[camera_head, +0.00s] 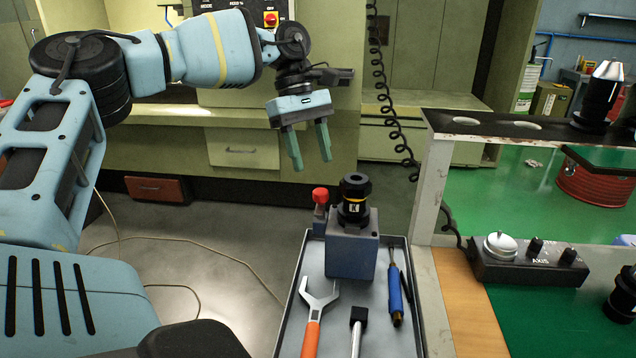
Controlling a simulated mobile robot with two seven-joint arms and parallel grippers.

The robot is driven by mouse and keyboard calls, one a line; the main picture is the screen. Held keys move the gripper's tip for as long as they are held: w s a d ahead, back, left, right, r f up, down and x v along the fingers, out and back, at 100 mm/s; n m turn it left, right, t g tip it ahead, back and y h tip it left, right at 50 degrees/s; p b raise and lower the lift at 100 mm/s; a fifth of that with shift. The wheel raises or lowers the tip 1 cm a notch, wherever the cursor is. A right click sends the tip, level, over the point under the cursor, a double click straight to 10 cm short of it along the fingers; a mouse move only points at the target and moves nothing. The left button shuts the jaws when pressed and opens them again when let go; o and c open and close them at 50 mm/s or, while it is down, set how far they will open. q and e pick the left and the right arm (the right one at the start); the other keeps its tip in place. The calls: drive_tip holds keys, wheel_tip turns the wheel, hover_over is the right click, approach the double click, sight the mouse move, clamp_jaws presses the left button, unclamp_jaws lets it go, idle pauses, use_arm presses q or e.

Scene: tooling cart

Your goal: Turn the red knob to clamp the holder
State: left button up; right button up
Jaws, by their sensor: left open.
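The red knob (320,196) sits on the left side of a blue-grey holder block (350,255). A black tool holder (354,200) with a yellow ring stands upright in the top of the block. The block stands at the far end of a grey tray (292,300). My left gripper (312,167) has green fingers that are apart and point down. It is empty, above and a little left of the red knob, and not touching it. My right gripper is not in view.
An orange-handled wrench (313,325), a black-headed tool (357,330) and a blue-handled screwdriver (396,297) lie in the tray. A control box (525,262) sits right of it, below a raised shelf (470,125) with holes. A coiled cable (385,100) hangs behind. Open floor lies left of the tray.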

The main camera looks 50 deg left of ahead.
sight(320, 190)
use_arm(q)
drive_tip(key=shift+x, duration=3.05)
drive_tip(key=c, duration=1)
